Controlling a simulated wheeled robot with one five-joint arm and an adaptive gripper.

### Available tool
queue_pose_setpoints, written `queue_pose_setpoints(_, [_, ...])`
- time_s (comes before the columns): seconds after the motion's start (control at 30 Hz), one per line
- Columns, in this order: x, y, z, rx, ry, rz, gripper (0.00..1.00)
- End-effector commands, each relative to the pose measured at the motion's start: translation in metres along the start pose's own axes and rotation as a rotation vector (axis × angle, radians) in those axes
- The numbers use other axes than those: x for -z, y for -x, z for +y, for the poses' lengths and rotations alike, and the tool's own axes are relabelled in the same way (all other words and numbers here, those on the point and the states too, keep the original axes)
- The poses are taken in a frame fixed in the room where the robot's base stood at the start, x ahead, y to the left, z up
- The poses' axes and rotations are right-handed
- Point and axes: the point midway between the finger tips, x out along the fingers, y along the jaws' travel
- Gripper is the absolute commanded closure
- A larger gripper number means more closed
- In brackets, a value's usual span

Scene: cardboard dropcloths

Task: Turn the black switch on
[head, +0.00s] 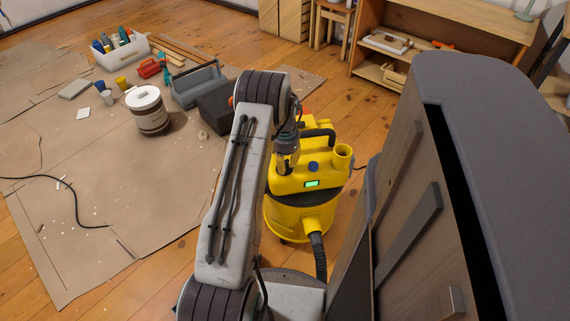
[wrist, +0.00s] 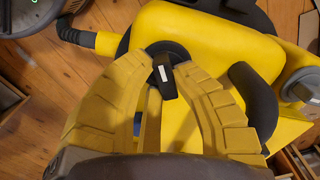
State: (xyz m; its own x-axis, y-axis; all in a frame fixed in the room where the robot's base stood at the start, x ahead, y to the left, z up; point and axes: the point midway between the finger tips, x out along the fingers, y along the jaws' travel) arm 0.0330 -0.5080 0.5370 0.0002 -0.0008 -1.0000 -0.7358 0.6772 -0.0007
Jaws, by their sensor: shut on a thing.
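The black switch (wrist: 165,82) is a dark knob with a white mark, set on a round dark base on top of a yellow vacuum cleaner (wrist: 203,39). My gripper (wrist: 164,73) has its yellow fingers on either side of the knob, with the tips closed on it. In the head view the yellow vacuum (head: 292,213) stands on the floor just past my arm. My gripper (head: 286,164) reaches down to its top there and hides the switch. A small green display (head: 312,184) glows on the vacuum's front.
A dark suitcase-like handle (head: 319,136) and a yellow round port (head: 342,154) rise from the vacuum's top. A white bucket (head: 148,108), a grey toolbox (head: 198,86) and several small items lie on cardboard sheets at left. A wooden cabinet stands close at right.

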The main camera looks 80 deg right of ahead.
Motion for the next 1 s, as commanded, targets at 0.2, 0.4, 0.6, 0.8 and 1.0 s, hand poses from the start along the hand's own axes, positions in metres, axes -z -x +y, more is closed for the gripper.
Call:
queue_pose_setpoints(0.2, [-0.0006, -0.0012, 0.0004, -0.001, -0.006, -0.002, 1.0])
queue_pose_setpoints(0.4, [-0.0006, -0.0013, 0.0004, -0.001, -0.005, -0.002, 0.74])
queue_pose_setpoints(0.6, [-0.0004, -0.0008, 0.0002, -0.001, -0.004, -0.001, 0.56])
queue_pose_setpoints(0.8, [-0.0002, -0.0004, 0.0001, 0.0, -0.004, 0.0, 0.5])
queue_pose_setpoints(1.0, [0.0002, 0.0032, -0.0002, 0.001, -0.003, 0.001, 0.5])
